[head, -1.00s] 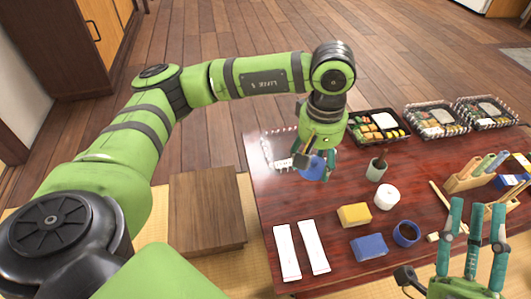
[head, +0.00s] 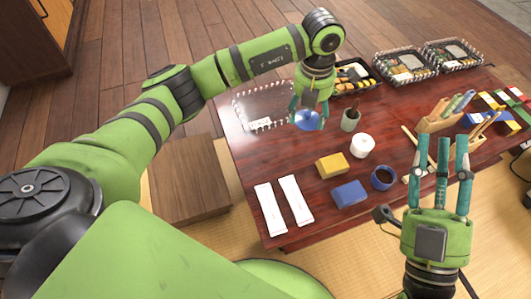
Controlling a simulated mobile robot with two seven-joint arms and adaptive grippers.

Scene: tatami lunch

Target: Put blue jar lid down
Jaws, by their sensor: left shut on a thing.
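The blue jar lid (head: 309,121) is a round blue disc at the far left part of the table. My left gripper (head: 310,108) points down and is shut on it; I cannot tell whether the lid touches the tabletop. A blue open jar (head: 382,179) with dark contents stands upright nearer the front edge, well to the right of the lid. My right gripper (head: 441,150) has its fingers up and spread, empty, at the table's front right.
The red-brown table (head: 275,157) has a clear patch left of the lid. A yellow block (head: 332,165), blue block (head: 348,194), white roll (head: 362,146), grey cup (head: 350,120) and white packets (head: 270,208) stand nearby. Lunch trays (head: 404,66) line the back.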

